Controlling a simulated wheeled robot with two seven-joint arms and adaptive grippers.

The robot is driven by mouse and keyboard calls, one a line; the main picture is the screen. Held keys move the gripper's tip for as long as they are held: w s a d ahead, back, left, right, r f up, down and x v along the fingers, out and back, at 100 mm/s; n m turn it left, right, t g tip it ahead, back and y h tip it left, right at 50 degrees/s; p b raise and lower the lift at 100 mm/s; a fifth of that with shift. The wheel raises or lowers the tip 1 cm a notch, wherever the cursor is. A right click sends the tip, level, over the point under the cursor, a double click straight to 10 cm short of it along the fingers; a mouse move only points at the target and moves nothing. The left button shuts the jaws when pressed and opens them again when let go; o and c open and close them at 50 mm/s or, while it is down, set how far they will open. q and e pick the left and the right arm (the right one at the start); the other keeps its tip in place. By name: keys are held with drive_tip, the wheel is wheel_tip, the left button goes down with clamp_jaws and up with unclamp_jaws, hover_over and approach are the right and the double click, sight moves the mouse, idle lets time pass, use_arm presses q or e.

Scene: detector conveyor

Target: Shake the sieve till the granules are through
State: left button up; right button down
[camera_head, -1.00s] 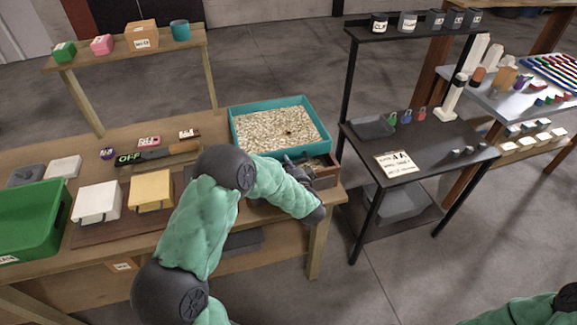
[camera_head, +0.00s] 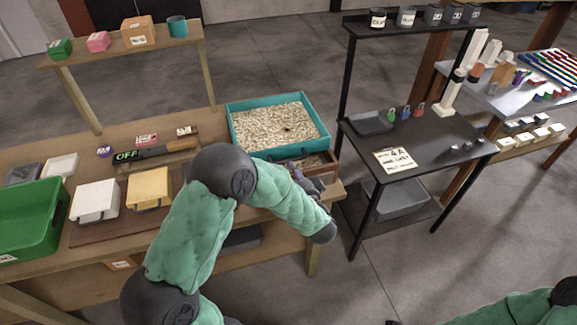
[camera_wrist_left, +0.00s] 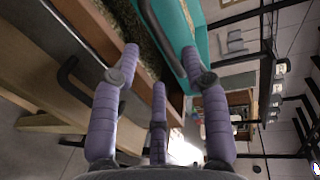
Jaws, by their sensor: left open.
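A shallow wooden box (camera_head: 322,161), which may be the sieve, sits at the table's right end in front of the teal tray (camera_head: 324,145). The tray holds pale granules (camera_head: 275,125). My left gripper (camera_wrist_left: 160,60) is open, its purple fingers spread around a dark handle-like bar (camera_wrist_left: 160,36) beside a wooden edge; I cannot tell whether they touch. In the head view my forearm hides most of this gripper. Dark granular matter (camera_wrist_left: 128,14) shows beyond the fingers in the wrist view. My right arm shows at the lower right, its gripper out of frame.
White (camera_head: 95,201) and yellow (camera_head: 149,188) boxes and a green bin (camera_head: 25,225) stand on the table's left. A black shelf unit (camera_head: 440,143) stands to the right, with a floor gap between.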

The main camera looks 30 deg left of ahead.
sight(297, 159)
use_arm(q)
drive_tip(key=shift+v, duration=1.9)
drive_tip(key=w+a+b, duration=0.2)
drive_tip(key=w, duration=0.1)
drive_tip(key=w+a+f+b, duration=0.1)
drive_tip(key=w+a+b, duration=0.1)
drive_tip(key=w, duration=0.1)
drive_tip(key=w+a+f+b, duration=0.1)
drive_tip(key=w+a+b, duration=0.1)
drive_tip(key=w, duration=0.2)
drive_tip(key=shift+a+f+b, duration=0.1)
drive_tip(key=shift+f+b, duration=0.15)
drive_tip(key=shift+b, duration=0.15)
clamp_jaws()
